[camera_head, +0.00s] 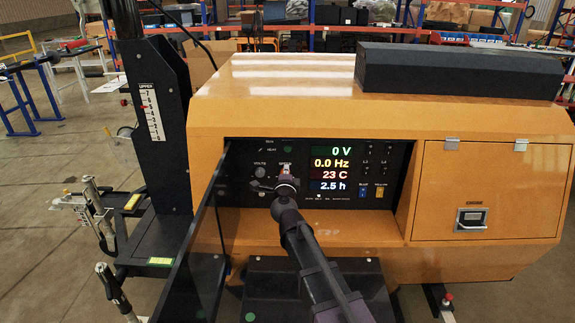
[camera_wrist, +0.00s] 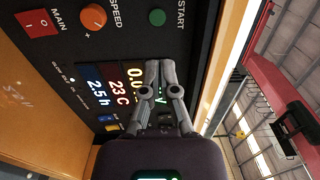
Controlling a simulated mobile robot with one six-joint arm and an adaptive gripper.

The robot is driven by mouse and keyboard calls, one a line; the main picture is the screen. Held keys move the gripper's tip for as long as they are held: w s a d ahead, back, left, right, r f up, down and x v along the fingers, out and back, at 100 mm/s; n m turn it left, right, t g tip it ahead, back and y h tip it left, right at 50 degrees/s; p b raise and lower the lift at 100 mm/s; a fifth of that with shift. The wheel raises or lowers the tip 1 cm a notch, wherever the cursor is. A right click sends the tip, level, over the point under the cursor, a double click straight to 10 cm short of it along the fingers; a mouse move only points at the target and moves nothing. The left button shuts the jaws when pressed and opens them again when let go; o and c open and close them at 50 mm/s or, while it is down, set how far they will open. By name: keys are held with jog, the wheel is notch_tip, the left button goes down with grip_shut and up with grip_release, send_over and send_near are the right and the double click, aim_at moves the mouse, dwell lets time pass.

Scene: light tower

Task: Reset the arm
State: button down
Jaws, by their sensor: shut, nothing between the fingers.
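My gripper (camera_head: 285,172) is in front of the control panel (camera_head: 385,165) of the orange light tower (camera_head: 290,110). In the wrist view my gripper (camera_wrist: 160,64) is shut, its fingertips together and empty. They overlap part of the lit display (camera_wrist: 112,84), just below the green START button (camera_wrist: 157,17) in the picture. I cannot tell whether they touch the panel. The orange SPEED knob (camera_wrist: 93,16) and red MAIN switch (camera_wrist: 38,24) are left of them. The display (camera_head: 331,168) reads 0 V, 0.0 Hz, 23 C and 2.5 h. My arm hides the lower middle of the panel.
A dark panel door (camera_head: 208,220) stands open left of the controls. A closed orange hatch (camera_head: 480,185) with a latch is at the right. A black mast (camera_head: 160,130) rises at the left. Open floor (camera_head: 50,210) lies farther left, with shelving behind.

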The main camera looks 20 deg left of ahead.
jog(key=shift+s+d, duration=0.15)
jog(key=shift+s, duration=0.4)
jog(key=shift+d, duration=0.1)
jog(key=s+d+f+n+g+y, duration=0.1)
jog(key=s+d+f+n+g, duration=0.45)
jog(key=d+f+n, duration=0.35)
jog(key=s+d+f+n+g+y, duration=0.1)
jog(key=s+d+f+n+g, duration=0.45)
jog(key=d, duration=0.55)
jog(key=s+d+f+g+h, duration=0.1)
jog(key=s+d+g+h, duration=0.2)
jog(key=d, duration=0.6)
jog(key=s+d+f+g+h, duration=0.2)
jog(key=s+d+g+h, duration=0.1)
jog(key=s+d, duration=0.4)
jog(key=shift+s+d+f+n+g+p, duration=0.25)
jog(key=shift+s+d+n+g+p, duration=0.15)
jog(key=shift+d, duration=0.85)
